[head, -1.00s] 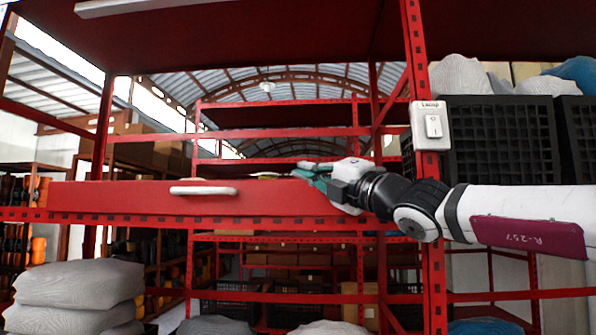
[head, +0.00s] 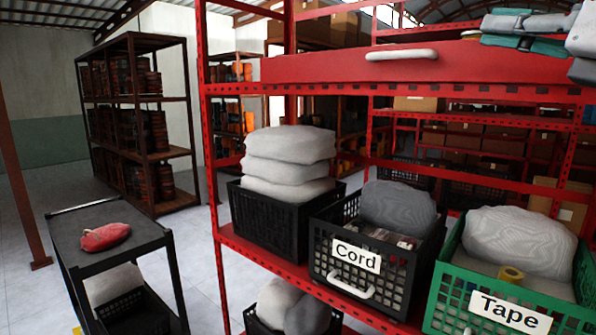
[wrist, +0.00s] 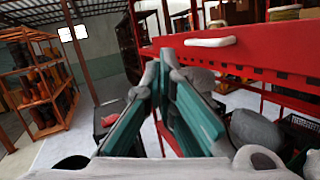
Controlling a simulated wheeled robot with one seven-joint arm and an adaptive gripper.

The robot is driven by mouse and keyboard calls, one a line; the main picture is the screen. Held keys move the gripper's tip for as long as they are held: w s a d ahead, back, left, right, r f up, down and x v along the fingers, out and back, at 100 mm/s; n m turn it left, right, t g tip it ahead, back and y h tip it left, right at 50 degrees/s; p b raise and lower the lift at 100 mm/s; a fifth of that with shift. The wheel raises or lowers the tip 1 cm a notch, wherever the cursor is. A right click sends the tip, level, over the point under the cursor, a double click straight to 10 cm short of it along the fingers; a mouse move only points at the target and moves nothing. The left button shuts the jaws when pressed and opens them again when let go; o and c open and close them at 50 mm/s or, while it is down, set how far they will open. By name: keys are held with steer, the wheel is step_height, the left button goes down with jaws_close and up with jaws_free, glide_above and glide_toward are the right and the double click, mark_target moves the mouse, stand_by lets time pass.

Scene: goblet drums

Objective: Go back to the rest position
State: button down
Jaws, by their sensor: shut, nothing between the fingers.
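My gripper (head: 490,32) is at the top right of the head view, in front of the right part of a red drawer (head: 320,68) with a white handle (head: 401,54). Its teal and grey fingers point left. In the wrist view my gripper (wrist: 163,78) has its fingertips together with nothing between them. The drawer (wrist: 262,55) and its handle (wrist: 210,42) lie to the right of the fingers there, apart from them.
Below the drawer, the red rack holds a black crate (head: 266,222), a Cord crate (head: 329,270) and a green Tape crate (head: 445,290). A dark cart (head: 95,240) carrying a red sack (head: 105,236) stands at left. Floor (head: 203,250) shows between cart and rack.

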steer(key=s+a+f+n+g, duration=0.2)
steer(key=a+f+n+g, duration=0.2)
steer(key=a+f+n, duration=0.45)
steer(key=s+a+f+n+g, duration=0.2)
steer(key=a+f+n+g, duration=0.25)
steer(key=f+n, duration=0.65)
steer(key=s+d+f+n+g+h, duration=0.1)
steer(key=s+f+n+g+h, duration=0.1)
steer(key=f+n, duration=0.5)
steer(key=s+d+f+n+g+h, duration=0.2)
steer(key=s+f+n+g+h, duration=0.1)
steer(key=f+n, duration=0.4)
steer(key=shift+s+f+n+h, duration=0.35)
steer(key=shift+s+f+h, duration=0.25)
steer(key=shift+s+h, duration=0.35)
steer(key=shift+w, duration=0.1)
